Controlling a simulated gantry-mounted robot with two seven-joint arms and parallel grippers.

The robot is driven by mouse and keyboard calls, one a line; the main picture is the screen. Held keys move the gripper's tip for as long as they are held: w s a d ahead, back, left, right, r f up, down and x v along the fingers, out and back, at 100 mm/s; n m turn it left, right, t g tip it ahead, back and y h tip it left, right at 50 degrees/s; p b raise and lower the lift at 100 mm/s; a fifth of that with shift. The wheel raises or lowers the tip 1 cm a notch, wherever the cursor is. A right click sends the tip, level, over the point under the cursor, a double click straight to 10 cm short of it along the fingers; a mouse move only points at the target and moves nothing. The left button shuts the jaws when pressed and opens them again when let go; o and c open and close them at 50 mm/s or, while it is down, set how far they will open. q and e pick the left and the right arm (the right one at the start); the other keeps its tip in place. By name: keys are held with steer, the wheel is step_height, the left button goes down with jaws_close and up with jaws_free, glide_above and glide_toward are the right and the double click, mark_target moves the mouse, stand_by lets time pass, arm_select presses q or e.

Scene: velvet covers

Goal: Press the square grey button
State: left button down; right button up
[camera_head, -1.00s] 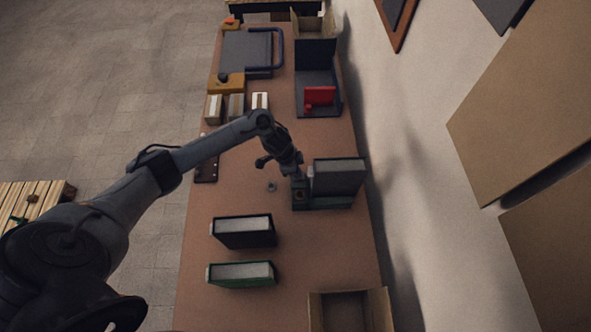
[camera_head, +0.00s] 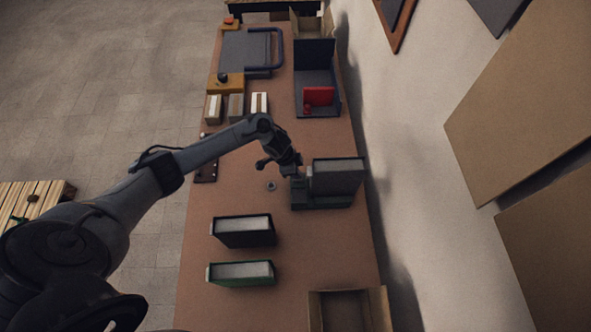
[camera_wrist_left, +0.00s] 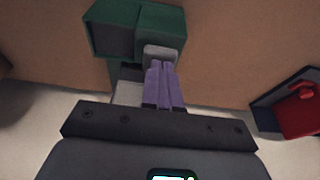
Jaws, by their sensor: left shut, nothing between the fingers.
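A dark grey-green machine (camera_head: 325,202) with a tall block (camera_head: 338,177) on it stands at the table's right edge in the head view. In the left wrist view the machine (camera_wrist_left: 108,38) looks green. A small light grey squarish block (camera_wrist_left: 162,51), apparently the button, shows on it. My left gripper (camera_head: 296,171) is over the machine's left end. Its purple fingers (camera_wrist_left: 164,68) are shut and empty, their tips at the grey block's near edge. Whether they touch it, or whether it is pressed in, I cannot tell. My right gripper is in neither view.
Two binder-like boxes, one black (camera_head: 243,231) and one green (camera_head: 241,273), stand at the near left. An open carton (camera_head: 348,308) is at the near right. A red object (camera_head: 318,97) sits in a dark blue holder farther back. A wall runs along the right.

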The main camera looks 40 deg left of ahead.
arm_select(q)
steer(key=v, duration=0.1)
steer(key=p+v, duration=0.2)
steer(key=shift+w+d+r, duration=0.15)
steer(key=shift+w+d, duration=0.05)
steer(key=shift+d, duration=0.1)
steer(key=v, duration=0.9)
steer(key=shift+a+r+p, duration=0.15)
steer(key=shift+r+p, duration=0.15)
steer(key=shift+s, duration=0.1)
